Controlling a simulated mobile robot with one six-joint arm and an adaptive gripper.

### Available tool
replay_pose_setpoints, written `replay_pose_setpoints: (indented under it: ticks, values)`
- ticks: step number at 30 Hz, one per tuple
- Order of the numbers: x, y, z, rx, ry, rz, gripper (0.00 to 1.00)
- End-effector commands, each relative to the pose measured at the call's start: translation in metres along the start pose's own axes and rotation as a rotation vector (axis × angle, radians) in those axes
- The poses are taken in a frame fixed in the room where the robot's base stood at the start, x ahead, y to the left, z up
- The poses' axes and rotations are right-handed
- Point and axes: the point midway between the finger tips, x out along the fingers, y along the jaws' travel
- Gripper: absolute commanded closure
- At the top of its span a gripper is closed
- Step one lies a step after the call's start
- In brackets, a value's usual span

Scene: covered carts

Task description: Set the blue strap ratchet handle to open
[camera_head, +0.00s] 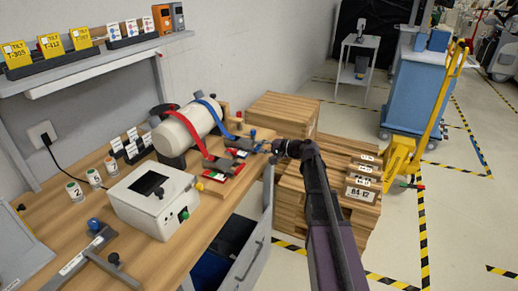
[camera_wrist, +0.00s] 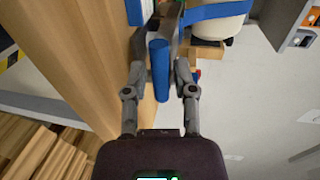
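The blue strap (camera_head: 212,112) runs over a white cylinder (camera_head: 185,130) down to a dark ratchet (camera_head: 241,144) on the wooden bench; it also shows in the wrist view (camera_wrist: 215,12). My gripper (camera_head: 272,149) reaches this ratchet from the right, at the bench's edge. In the wrist view, the blue handle bar (camera_wrist: 160,68) lies between the two fingers of my gripper (camera_wrist: 158,45). The fingers are partly closed, one on each side of the bar. I cannot tell whether they touch it. My gripper hides part of the ratchet's end in the head view.
A red strap (camera_head: 183,121) with its own ratchet (camera_head: 221,166) lies left of the blue one. A white box (camera_head: 153,199) stands on the bench nearer the camera. Wooden crates (camera_head: 350,205) stand beyond my arm. An open drawer (camera_head: 252,247) juts out below the bench.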

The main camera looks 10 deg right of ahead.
Motion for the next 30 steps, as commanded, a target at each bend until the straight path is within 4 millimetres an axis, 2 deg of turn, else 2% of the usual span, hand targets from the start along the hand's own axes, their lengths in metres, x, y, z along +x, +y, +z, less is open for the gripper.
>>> replay_pose_setpoints:
  ticks: [12,13,16,17,30]
  values:
    - [0.0061,-0.0002,0.0004,0.000,0.000,0.000,0.65]
    - [0.0061,-0.0002,0.0004,0.000,0.000,0.000,0.68]
    - [0.0061,-0.0002,0.0004,0.000,0.000,0.000,0.97]
    - [0.0060,-0.0002,0.0003,0.000,0.000,0.000,1.00]
    - [0.0095,-0.0045,0.0033,0.000,-0.006,0.013,1.00]
